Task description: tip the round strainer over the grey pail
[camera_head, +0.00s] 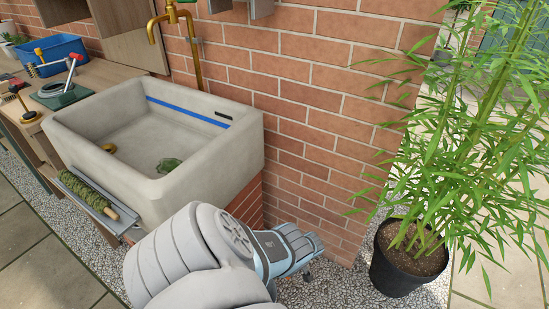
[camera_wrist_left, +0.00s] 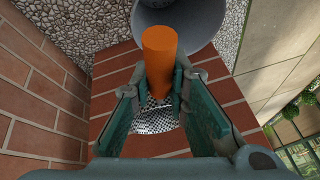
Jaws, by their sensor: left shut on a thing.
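The strainer's orange handle (camera_wrist_left: 160,55) stands between the teal fingertips of my left gripper (camera_wrist_left: 158,85) in the left wrist view, and the gripper is shut on it. The silvery mesh of the round strainer (camera_wrist_left: 155,120) shows below the handle between the fingers, partly hidden by them. The grey pail (camera_wrist_left: 200,22) is at the top of that view, partly behind the handle and cut off by the frame. In the head view my left gripper (camera_head: 298,248) is at the lower middle. I cannot make out the strainer or pail there. My right gripper is not in view.
A stone sink (camera_head: 195,140) with a brass tap (camera_head: 155,28) stands against the brick wall. A blue crate (camera_head: 52,52) is on the bench at left. A potted bamboo (camera_head: 405,270) stands at right. Gravel and paving lie below.

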